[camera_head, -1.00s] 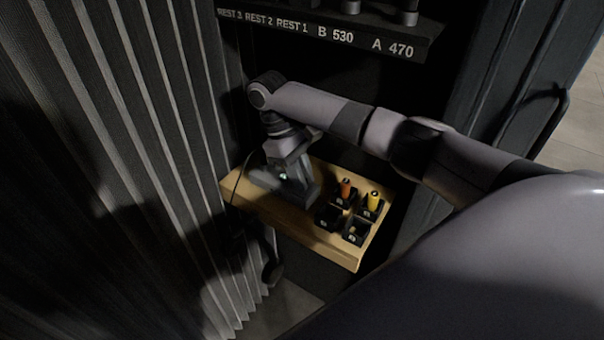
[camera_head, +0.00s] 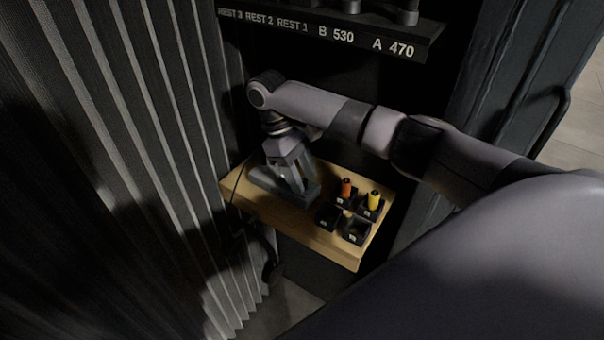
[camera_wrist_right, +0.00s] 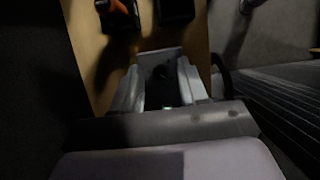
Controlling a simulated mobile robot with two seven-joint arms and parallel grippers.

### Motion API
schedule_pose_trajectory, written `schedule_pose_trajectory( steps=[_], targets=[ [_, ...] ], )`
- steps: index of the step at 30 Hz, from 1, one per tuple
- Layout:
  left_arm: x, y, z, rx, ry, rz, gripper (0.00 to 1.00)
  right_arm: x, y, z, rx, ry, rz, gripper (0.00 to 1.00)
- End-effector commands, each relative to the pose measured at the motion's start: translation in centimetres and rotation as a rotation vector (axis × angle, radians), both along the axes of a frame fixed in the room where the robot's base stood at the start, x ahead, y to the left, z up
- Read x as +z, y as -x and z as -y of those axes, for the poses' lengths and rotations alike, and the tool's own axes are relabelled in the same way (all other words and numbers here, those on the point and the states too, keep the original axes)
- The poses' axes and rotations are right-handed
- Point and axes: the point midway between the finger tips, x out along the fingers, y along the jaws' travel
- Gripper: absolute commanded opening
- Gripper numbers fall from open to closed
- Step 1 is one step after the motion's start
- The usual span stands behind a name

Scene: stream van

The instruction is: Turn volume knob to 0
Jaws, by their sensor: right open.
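A small grey device (camera_head: 312,190) sits at the left part of the wooden shelf in the head view, mostly covered by my right gripper (camera_head: 296,178). In the right wrist view the device's panel (camera_wrist_right: 172,54) shows between the fingers of my right gripper (camera_wrist_right: 162,88), with a dark round spot that may be the volume knob (camera_wrist_right: 160,73) and a small green light. The fingers are open, one on each side of that spot. I cannot tell whether they touch the knob, and its setting cannot be read. My left gripper is not in view.
The wooden shelf (camera_head: 272,217) also carries several black holders, with an orange item (camera_head: 346,188) and a yellow item (camera_head: 374,200). A labelled rack (camera_head: 330,33) is above. A pleated dark curtain (camera_head: 150,130) hangs close on the left.

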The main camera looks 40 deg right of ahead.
Motion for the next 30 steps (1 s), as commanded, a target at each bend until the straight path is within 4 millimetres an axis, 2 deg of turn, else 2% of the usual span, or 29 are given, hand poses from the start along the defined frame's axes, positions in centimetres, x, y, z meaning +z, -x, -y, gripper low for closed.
schedule_pose_trajectory(
  steps=[16,21,30],
  targets=[
    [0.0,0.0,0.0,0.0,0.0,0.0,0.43,5.7,-2.2,-0.9,-0.001,0.001,0.003,0.43],
    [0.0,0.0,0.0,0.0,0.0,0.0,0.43,6.3,-2.4,-1.0,-0.001,0.0,0.001,0.43],
    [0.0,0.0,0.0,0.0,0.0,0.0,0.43,6.4,-2.4,-1.0,0.0,0.0,0.001,0.43]
  ],
)
